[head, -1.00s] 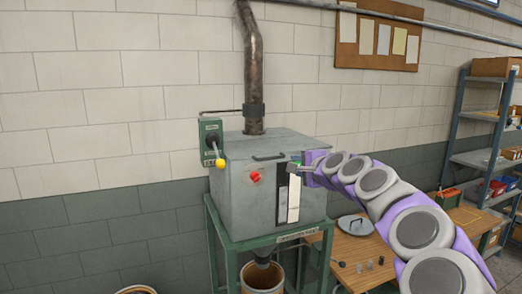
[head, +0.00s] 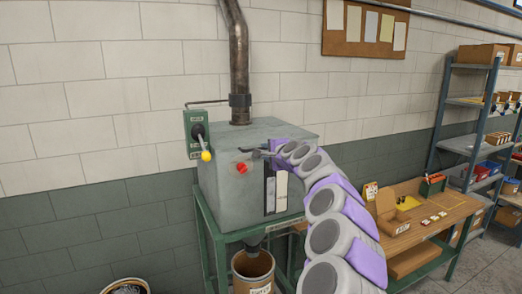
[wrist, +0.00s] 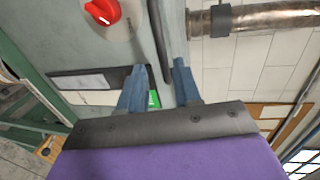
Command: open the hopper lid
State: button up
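The hopper is a grey-green metal box (head: 230,205) on a green stand. Its flat top, which looks like the lid (head: 280,128), lies level and closed. A dark bar handle (wrist: 158,42) runs along the lid's front edge in the wrist view. My gripper (head: 262,153) is at the upper front edge of the box, right of the red knob (head: 242,168). In the wrist view my gripper (wrist: 160,72) has its two blue-grey fingers apart, with the handle's end between them in the picture. I cannot tell whether they touch it.
A rusty pipe (head: 238,60) rises behind the box. A green switch box with a yellow-knobbed lever (head: 206,155) is at its left. A bucket (head: 253,270) stands below. A wooden workbench (head: 430,215) and shelves (head: 480,100) are at right.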

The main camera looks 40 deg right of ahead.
jog(key=shift+a+p+x, duration=0.1)
jog(key=shift+p+x, duration=0.05)
jog(key=shift+x, duration=1.2)
jog(key=shift+a+p+x, duration=0.15)
jog(key=shift+x, duration=1.15)
jog(key=shift+w+a+r, duration=0.2)
jog(key=shift+a, duration=0.65)
jog(key=shift+c, duration=0.7)
jog(key=c, duration=0.3)
jog(key=shift+c, duration=0.8)
jog(key=shift+s, duration=0.1)
grip_shut()
jog(key=shift+d, duration=0.25)
